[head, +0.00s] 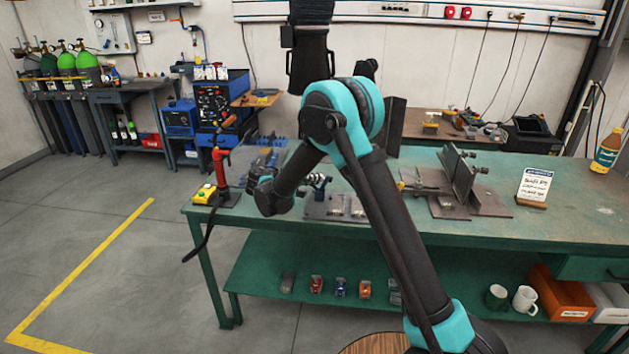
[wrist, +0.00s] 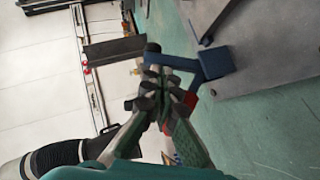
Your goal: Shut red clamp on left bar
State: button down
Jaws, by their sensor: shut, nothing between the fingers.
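My gripper (wrist: 160,82) is in the wrist view with its dark fingertips together and nothing between them. A small red part (wrist: 191,98), perhaps of the red clamp, shows just beside the fingers, mostly hidden behind them. A blue clamp-like piece (wrist: 215,64) with an arm reaching toward the fingertips stands by a grey plate (wrist: 275,40). In the head view my arm bends down over the left of the green bench (head: 400,235), and my fingers cannot be made out. The red clamp and left bar cannot be clearly picked out there; whether the clamp is open or shut cannot be told.
A red-handled tool (head: 220,165) and a yellow button box (head: 205,193) stand at the bench's left end. An angled metal fixture (head: 463,180) and a small sign (head: 535,185) are to the right. The bench front by the sign is clear.

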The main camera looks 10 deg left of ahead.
aim_at(335, 199)
jog(key=shift+d+r+m+g+y, duration=0.1)
jog(key=shift+d+m+g+y, duration=0.3)
jog(key=shift+d+m+y, duration=0.55)
jog(key=d+y, duration=0.1)
jog(key=d+m+y, duration=0.1)
jog(key=y, duration=0.1)
jog(key=shift+s+f, duration=0.1)
jog(key=shift+f, duration=0.2)
jog(key=d+f+m+y, duration=0.1)
jog(key=d+m+y, duration=0.1)
jog(key=y, duration=0.1)
jog(key=shift+d+f+g+y, duration=0.1)
jog(key=shift+f+g+y, duration=0.15)
jog(key=shift+f+g, duration=0.15)
jog(key=shift+d+f, duration=0.2)
jog(key=shift+f, duration=0.1)
jog(key=shift+f, duration=0.1)
